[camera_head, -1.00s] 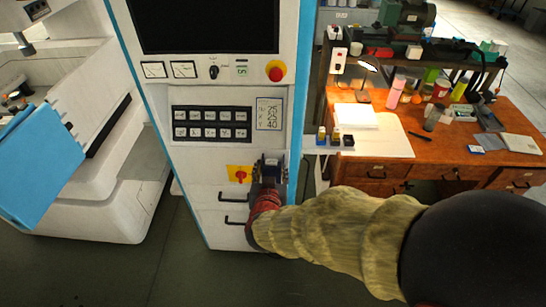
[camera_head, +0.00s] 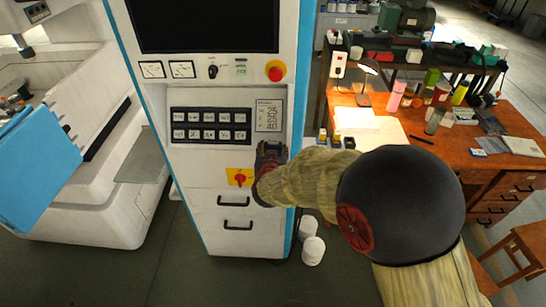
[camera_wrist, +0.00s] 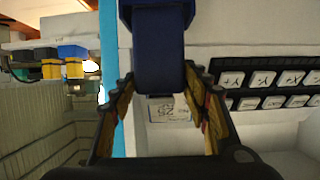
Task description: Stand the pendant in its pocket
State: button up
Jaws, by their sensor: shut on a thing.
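My gripper (camera_head: 270,160) is in front of the white machine cabinet, at the right of its keypad and above the drawers. In the wrist view my gripper (camera_wrist: 161,76) has its two ribbed fingers on either side of a dark blue thing (camera_wrist: 160,52), which I take for the pendant. It has a wider part at the top edge of the picture and a narrower, rounded part between the fingertips. The fingers are shut on it. In the head view my gripper and arm mostly hide it. I cannot make out the pocket for certain in either view.
The cabinet carries a keypad (camera_head: 211,126), a red stop button (camera_head: 276,72) and a yellow-backed red switch (camera_head: 240,177). Small yellow-and-black blocks (camera_wrist: 72,58) stand just right of the cabinet. A cluttered wooden desk (camera_head: 460,145) is further right. White cylinders (camera_head: 313,251) stand on the floor.

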jog(key=shift+w+f+b, duration=0.2)
jog(key=shift+f+b, duration=0.2)
jog(key=shift+f, duration=1.2)
jog(key=shift+f, duration=0.2)
jog(key=o, duration=1.3)
jog(key=shift+o, duration=0.4)
jog(key=shift+r, duration=0.1)
